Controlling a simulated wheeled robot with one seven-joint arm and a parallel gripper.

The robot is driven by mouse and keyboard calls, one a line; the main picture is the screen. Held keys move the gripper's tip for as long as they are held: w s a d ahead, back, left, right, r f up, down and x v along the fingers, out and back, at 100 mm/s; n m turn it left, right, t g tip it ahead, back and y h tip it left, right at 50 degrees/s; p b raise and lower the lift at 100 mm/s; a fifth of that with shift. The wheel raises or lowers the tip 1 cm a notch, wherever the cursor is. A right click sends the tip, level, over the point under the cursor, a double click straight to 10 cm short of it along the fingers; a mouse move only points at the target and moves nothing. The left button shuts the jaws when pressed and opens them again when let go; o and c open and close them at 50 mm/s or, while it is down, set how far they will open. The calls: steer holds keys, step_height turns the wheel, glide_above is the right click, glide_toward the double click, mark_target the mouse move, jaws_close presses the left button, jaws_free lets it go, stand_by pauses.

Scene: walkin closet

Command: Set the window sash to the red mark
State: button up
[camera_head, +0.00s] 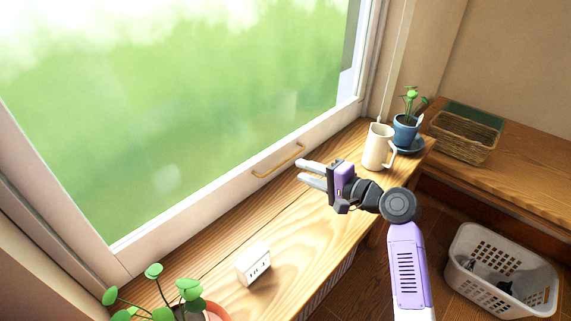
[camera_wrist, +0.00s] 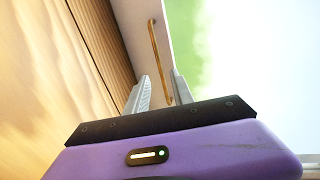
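The window sash (camera_head: 215,192) is a large white-framed pane low over the wooden sill, with green blur outside. A thin brass handle (camera_head: 278,160) is fixed to its bottom rail. The handle also shows in the wrist view (camera_wrist: 157,58). My gripper (camera_head: 301,171) is open and empty, just right of the handle, its fingers pointing toward the rail. In the wrist view, the handle's near end lies in line with the gap between the fingers (camera_wrist: 160,77); I cannot tell whether they touch it. I see no red mark in either view.
On the wooden sill (camera_head: 210,255) stand a white socket box (camera_head: 253,266), a cream pitcher (camera_head: 377,147) and a blue potted plant (camera_head: 405,132). Another plant (camera_head: 160,300) is at the lower left. A wicker basket (camera_head: 463,138) sits right; a white laundry basket (camera_head: 500,275) is on the floor.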

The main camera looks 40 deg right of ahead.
steer(key=x, duration=0.7)
steer(key=shift+w+p, duration=0.1)
steer(key=shift+p, duration=0.3)
jaws_close()
steer(key=shift+f, duration=0.15)
stand_by(0.9)
